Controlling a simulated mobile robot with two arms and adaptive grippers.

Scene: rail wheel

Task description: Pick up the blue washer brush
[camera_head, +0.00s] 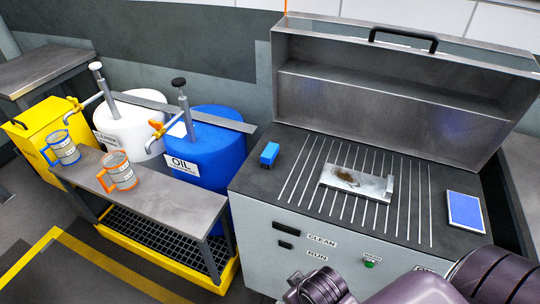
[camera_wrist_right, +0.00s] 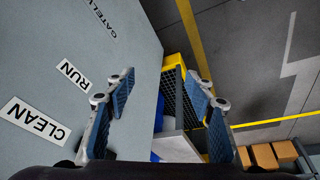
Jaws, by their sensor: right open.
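A small blue block with a dark side, which looks like the washer brush (camera_head: 269,153), lies on the left part of the dark top of the washer cabinet (camera_head: 262,189). My right arm comes in at the bottom right of the head view, in front of the cabinet and well apart from the brush. In the right wrist view my right gripper (camera_wrist_right: 162,92) is open, its two blue-padded fingers apart with nothing between them. The brush is not visible in that view. My left gripper is not in view.
A stained metal part (camera_head: 357,183) lies on the cabinet's slatted middle, with a flat blue pad (camera_head: 465,211) at its right. The raised lid (camera_head: 390,90) stands behind. Left are a blue oil drum (camera_head: 212,150), a white drum (camera_head: 130,128) and a bench with two mugs.

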